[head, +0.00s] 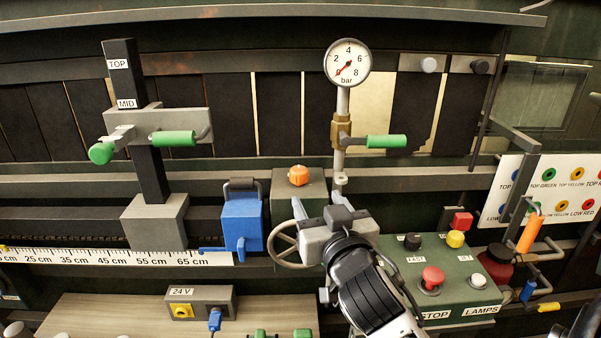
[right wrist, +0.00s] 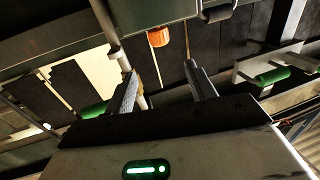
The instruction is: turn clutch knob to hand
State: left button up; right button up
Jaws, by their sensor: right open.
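An orange knob (head: 298,175), the only knob here that looks like the clutch knob, sits on a dark green box left of the gauge pipe. No label on it is readable. It also shows in the right wrist view (right wrist: 158,37), beyond and between the fingers. My right gripper (head: 317,205) is open and empty, just below and to the right of the knob, apart from it. Its two fingers (right wrist: 163,88) are spread in the wrist view. My left gripper is not in view.
A blue block (head: 242,222) stands left of the green box. A handwheel (head: 283,245) is partly behind my right gripper. A gauge (head: 347,63) with a green-handled valve (head: 386,141) rises at the right. A button panel (head: 455,280) lies at lower right.

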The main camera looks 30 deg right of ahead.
aim_at(302, 173)
jog(key=p+x, duration=0.1)
jog(key=x, duration=1.1)
jog(key=c, duration=1)
